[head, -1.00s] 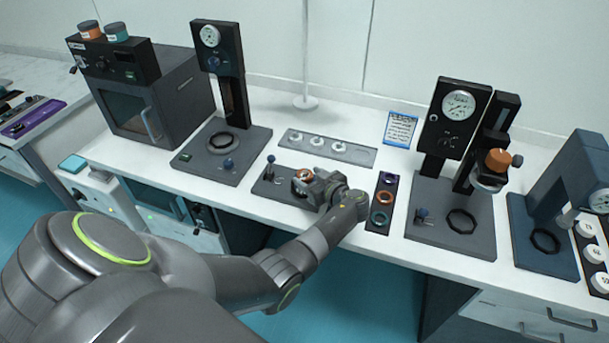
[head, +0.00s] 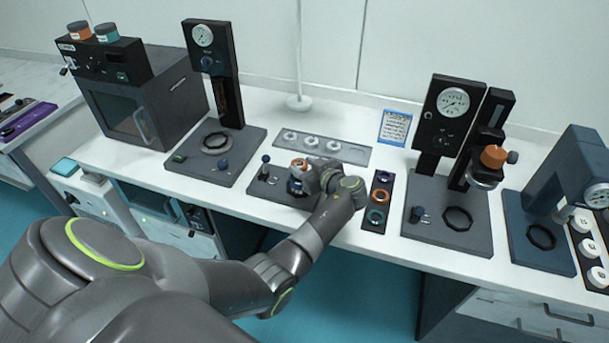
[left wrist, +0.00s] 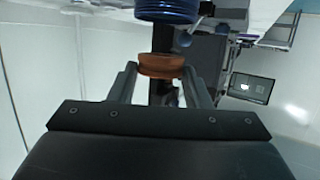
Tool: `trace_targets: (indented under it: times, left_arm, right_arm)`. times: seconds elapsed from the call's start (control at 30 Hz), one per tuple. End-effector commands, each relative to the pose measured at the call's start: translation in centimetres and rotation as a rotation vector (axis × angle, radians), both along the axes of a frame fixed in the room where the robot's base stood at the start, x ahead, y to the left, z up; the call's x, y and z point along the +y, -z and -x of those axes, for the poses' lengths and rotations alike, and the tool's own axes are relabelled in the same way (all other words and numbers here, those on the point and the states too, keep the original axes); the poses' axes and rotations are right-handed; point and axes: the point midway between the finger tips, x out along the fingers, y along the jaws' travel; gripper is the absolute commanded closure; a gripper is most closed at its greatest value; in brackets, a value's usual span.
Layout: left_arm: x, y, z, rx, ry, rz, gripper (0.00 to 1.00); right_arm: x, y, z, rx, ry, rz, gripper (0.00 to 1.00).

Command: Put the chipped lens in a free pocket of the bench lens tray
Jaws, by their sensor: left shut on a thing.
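My left gripper (head: 302,172) is shut on a small round orange-brown piece (head: 298,163), which looks like a lens in its mount. It shows between the fingers in the left wrist view (left wrist: 160,66). No chip is visible at this size. The gripper is over a dark fixture plate (head: 262,190) and hides part of it. A blue round part (head: 294,186) is just below the held piece. A narrow dark tray (head: 373,227) right of the gripper has purple, orange and teal rings; I cannot tell which pockets are free. My right gripper is out of view.
A grey tray (head: 352,153) behind the gripper holds several white round pieces, with a bare right end. Gauge stands (head: 213,75) and (head: 446,110) rise left and right. A dark oven (head: 150,105) is at the left. The front strip of bench is clear.

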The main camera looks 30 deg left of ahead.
Motion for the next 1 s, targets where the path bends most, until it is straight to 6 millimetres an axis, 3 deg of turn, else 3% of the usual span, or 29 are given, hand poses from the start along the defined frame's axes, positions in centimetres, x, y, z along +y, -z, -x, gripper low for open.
trace_targets:
  times: [0.3, 0.67, 1.0]
  left_arm:
    - [0.0, -4.6, 0.0, -0.004, 0.000, 0.000, 0.79]
    - [-0.2, -6.1, 0.1, 0.000, 0.009, 0.001, 0.79]
    - [-4.2, -8.7, 0.9, -0.007, 0.254, 0.005, 0.79]
  right_arm:
    - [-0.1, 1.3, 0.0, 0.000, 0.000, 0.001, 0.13]
    - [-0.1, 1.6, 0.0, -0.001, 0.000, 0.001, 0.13]
    - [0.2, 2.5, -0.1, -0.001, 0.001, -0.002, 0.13]
